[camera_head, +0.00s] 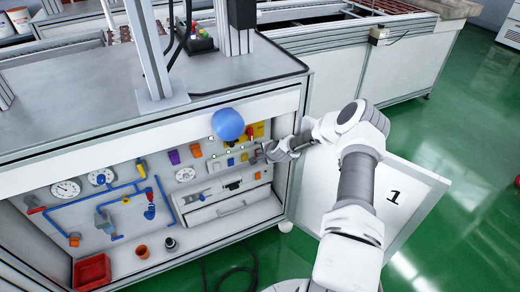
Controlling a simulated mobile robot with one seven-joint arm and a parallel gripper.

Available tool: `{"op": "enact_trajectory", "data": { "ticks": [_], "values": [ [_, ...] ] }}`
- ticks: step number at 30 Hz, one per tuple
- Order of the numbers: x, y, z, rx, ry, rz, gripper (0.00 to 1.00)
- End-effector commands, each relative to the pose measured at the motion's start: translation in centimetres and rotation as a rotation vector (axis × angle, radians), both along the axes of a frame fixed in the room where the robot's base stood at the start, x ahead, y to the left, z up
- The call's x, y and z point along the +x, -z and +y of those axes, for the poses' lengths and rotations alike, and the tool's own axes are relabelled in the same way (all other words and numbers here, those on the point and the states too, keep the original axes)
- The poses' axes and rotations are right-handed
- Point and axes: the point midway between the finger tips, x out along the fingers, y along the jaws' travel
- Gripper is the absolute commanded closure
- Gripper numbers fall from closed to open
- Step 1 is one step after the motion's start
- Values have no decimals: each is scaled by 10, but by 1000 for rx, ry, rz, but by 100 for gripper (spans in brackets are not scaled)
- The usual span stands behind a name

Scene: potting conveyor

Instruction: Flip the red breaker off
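An open cabinet under the bench holds a grey panel (212,168) of controls. At its right end is a yellow plate (258,129) with small orange or red parts; which of them is the red breaker is too small to tell. My gripper (262,154) reaches in from the right, close to the panel just below the yellow plate. Its fingers are small and blend with the panel, so contact and opening cannot be told. A round blue object (228,124) hides part of the panel's upper area.
Gauges (66,189), blue pipes (122,190) and a purple block (174,157) are on the panel's left. A red bin (92,271) and an orange cup (142,251) stand on the cabinet floor. An open door marked 1 (415,215) stands at right, beside my arm.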

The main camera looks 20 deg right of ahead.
Motion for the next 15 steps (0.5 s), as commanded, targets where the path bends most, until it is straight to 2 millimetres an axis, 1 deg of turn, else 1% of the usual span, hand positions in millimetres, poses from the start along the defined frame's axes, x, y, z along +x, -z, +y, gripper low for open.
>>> {"op": "enact_trajectory", "data": {
  "ticks": [1,2,8,15],
  "values": [
    [-3,-2,1,-1,-3,16,100],
    [-3,1,1,0,-2,14,100],
    [-3,1,1,0,-2,12,100],
    [-2,-9,1,0,-1,10,100]
  ]
}}
